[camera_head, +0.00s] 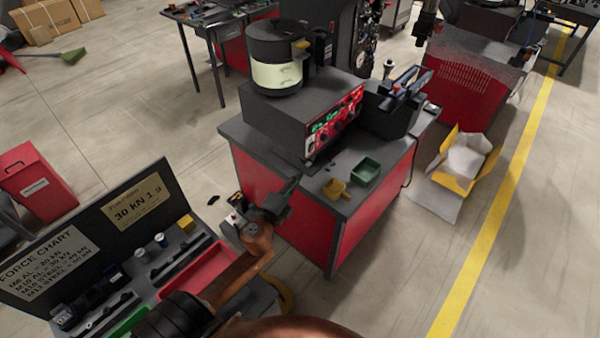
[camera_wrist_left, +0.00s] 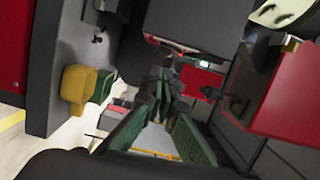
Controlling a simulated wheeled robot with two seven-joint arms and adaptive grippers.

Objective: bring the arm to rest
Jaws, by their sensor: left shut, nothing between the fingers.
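My left arm comes in from the bottom of the head view, copper-coloured with a black joint. My left gripper (camera_head: 285,194) is dark and hangs by the left front edge of the red feeder bench (camera_head: 375,201). In the left wrist view the fingers of my left gripper (camera_wrist_left: 163,88) come together with nothing visible between them. I cannot tell from the views how far the gripper is from the bench edge. My right gripper is not in view.
On the bench stand a bowl feeder (camera_head: 277,75) on a grey control box (camera_head: 283,122), a yellow scoop (camera_head: 337,189) and a green bin (camera_head: 365,172). A red tray (camera_head: 200,272) and a force chart board (camera_head: 95,240) are at lower left. An open carton (camera_head: 455,180) sits right of the bench.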

